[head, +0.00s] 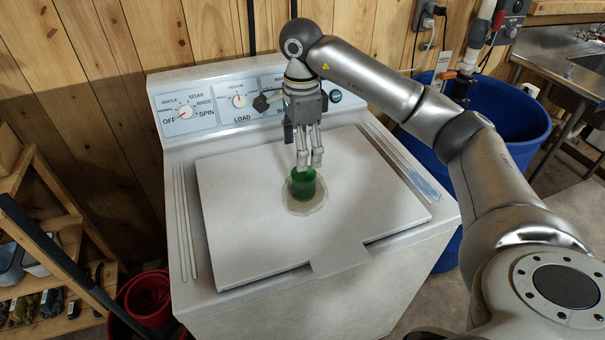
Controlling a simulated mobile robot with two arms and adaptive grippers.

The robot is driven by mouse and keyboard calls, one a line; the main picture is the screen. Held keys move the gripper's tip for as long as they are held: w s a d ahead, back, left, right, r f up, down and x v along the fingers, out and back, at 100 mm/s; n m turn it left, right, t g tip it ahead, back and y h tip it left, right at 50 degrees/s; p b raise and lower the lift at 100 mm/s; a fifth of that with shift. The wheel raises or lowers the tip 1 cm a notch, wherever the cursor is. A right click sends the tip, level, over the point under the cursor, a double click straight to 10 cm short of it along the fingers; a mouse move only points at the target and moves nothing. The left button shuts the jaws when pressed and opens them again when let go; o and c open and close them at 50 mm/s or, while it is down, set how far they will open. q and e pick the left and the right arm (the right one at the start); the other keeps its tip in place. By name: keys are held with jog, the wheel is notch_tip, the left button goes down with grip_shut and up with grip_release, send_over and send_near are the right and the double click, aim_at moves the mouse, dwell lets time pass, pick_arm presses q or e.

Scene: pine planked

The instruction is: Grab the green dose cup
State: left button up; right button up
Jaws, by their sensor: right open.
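The green dose cup (303,188) stands upright on a pale round patch (318,203) on the lid of a white washing machine (240,235). My right gripper (309,163) points down from above with its fingers open at the cup's rim. The fingertips overlap the top of the cup in the head view, and part of the rim is hidden behind them. I cannot tell whether the fingers touch the cup. My left gripper is not in view.
The control panel with dials (239,101) rises behind the lid. A blue barrel (505,125) and a metal sink (585,62) stand at the right. A wooden shelf (45,235) and red buckets (148,296) are at the lower left. The lid around the cup is clear.

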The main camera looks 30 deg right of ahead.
aim_at(303, 184)
jog(key=f, duration=0.2)
jog(key=s+f, duration=0.1)
jog(key=f, duration=0.1)
jog(key=shift+a+p, duration=0.25)
jog(key=shift+p, duration=0.15)
jog(key=shift+f, duration=0.3)
jog(key=f+p, duration=0.2)
jog(key=f, duration=0.2)
jog(key=shift+d+f, duration=0.2)
jog(key=shift+f, duration=0.25)
jog(key=shift+c, duration=0.4)
jog(key=c, duration=0.5)
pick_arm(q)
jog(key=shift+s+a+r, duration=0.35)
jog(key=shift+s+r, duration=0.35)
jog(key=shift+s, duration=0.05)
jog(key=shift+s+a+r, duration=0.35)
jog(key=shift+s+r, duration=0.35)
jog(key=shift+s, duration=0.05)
pick_arm(e)
jog(key=c, duration=0.4)
